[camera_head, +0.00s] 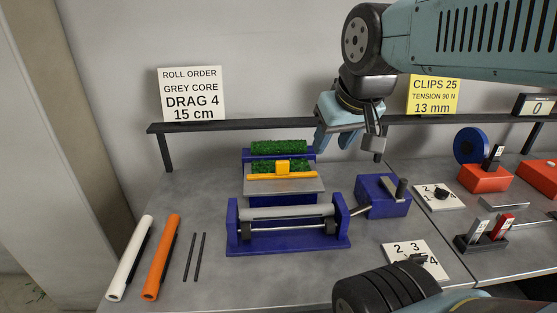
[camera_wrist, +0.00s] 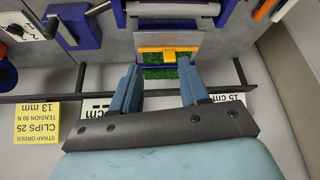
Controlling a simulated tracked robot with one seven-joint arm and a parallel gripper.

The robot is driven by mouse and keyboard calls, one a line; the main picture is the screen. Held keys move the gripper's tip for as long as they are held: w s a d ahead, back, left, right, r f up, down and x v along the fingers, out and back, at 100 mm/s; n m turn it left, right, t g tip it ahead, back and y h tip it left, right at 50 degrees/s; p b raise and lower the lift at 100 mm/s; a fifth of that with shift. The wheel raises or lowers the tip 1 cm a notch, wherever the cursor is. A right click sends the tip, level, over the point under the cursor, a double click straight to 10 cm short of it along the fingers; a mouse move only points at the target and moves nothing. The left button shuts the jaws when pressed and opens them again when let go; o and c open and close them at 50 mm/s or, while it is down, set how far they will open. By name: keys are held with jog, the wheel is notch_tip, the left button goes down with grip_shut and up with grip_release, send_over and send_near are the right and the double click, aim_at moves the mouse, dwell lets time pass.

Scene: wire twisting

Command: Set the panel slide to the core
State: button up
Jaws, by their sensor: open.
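My gripper (camera_head: 350,143) is open and empty, high above the back of the bench, behind and right of the blue roller unit. In the wrist view its two fingers (camera_wrist: 160,82) stand apart. A yellow block on a yellow bar (camera_head: 283,169) lies across a grey plate (camera_head: 285,186), with green turf-like strips behind; it also shows between and beyond the fingers in the wrist view (camera_wrist: 166,54). I cannot tell for sure that this is the panel slide. A grey core (camera_head: 287,212) lies in the blue stand (camera_head: 290,241) in front. The gripper touches none of these.
Two numbered dials (camera_head: 440,196) (camera_head: 415,259) are at the right; my own body partly covers the nearer one. A blue crank box (camera_head: 382,196) adjoins the stand. White (camera_head: 131,258) and orange (camera_head: 162,257) tubes lie left. A dark rail (camera_head: 250,123) carries signs; one reads grey core, drag 4, 15 cm.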

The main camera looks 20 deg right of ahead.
jog(key=w+a+n, duration=0.1)
jog(key=w+n, duration=0.1)
jog(key=w, duration=0.1)
jog(key=n+g, duration=0.6)
jog(key=n, duration=0.8)
send_over(282, 162)
notch_tip(282, 162, down, 9)
notch_tip(282, 162, down, 13)
jog(key=shift+w+d+f, duration=0.1)
grip_shut()
